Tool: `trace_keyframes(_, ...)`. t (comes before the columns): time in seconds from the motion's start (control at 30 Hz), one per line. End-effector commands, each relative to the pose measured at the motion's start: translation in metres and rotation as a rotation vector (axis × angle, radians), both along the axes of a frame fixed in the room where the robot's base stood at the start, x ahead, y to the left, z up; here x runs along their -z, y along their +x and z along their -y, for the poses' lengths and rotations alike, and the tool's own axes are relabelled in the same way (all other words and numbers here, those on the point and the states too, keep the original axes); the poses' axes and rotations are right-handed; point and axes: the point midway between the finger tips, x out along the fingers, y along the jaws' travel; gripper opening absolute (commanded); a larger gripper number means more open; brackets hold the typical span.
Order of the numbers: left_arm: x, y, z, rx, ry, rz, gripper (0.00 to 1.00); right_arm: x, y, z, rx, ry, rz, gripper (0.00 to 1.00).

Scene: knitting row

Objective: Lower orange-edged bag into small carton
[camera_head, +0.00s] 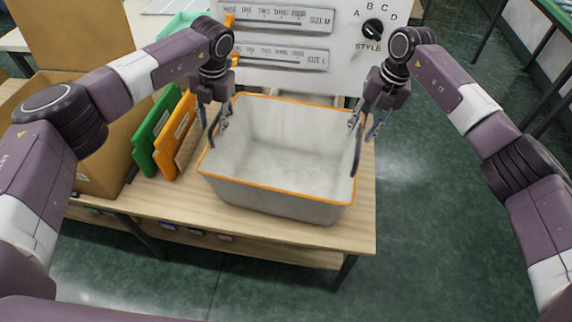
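The orange-edged bag (270,195) is a pale grey, open-topped, box-shaped bag with an orange rim. It stands upright on the wooden table and looks empty. My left gripper (217,128) is at its left wall, fingers pointing down around the rim. My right gripper (366,138) is at its right wall, fingers pointing down at the rim. The fingers of both look spread apart; contact with the walls is not clear. An open cardboard carton (103,165) stands at the left with flaps up, partly hidden by my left arm. Whether it is the small carton is unclear.
Green (152,138) and orange (175,135) upright panels stand between carton and bag. A white panel (345,48) with scales and a black style knob (372,29) stands behind. The wooden table (300,238) has a narrow bare front strip. Open green floor lies right.

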Motion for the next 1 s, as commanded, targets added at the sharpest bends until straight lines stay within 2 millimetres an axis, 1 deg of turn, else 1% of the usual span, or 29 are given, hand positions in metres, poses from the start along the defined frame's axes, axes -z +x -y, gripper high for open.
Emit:
trace_keyframes(0.03, 0.0044, -0.0002, -0.0004, 0.001, 0.0, -0.001, 0.31, 0.0044, -0.0001, -0.0007, 0.001, 0.0, -0.001, 0.3)
trace_keyframes(0.13, 0.0094, 0.0001, -0.001, 0.002, -0.001, -0.001, 0.31, 0.009, 0.0004, -0.001, 0.001, -0.001, 0.0, 0.3)
trace_keyframes(0.43, 0.0107, 0.0003, -0.0013, 0.002, -0.001, 0.0, 0.31, 0.0104, 0.0005, -0.0014, 0.0, -0.001, 0.001, 0.3)
trace_keyframes(0.7, 0.0103, 0.0004, -0.0013, 0.002, -0.001, 0.0, 0.02, 0.0103, 0.0005, -0.0015, 0.0, -0.001, 0.001, 0.01)
trace_keyframes(0.73, 0.0103, 0.0004, -0.0013, 0.002, -0.001, 0.0, 0.0, 0.0102, 0.0005, -0.0015, 0.0, -0.001, 0.001, 0.0)
trace_keyframes(1.0, 0.0101, 0.0004, -0.0012, 0.002, -0.001, 0.0, 0.0, 0.0102, 0.0005, -0.0015, 0.0, -0.001, 0.001, 0.0)
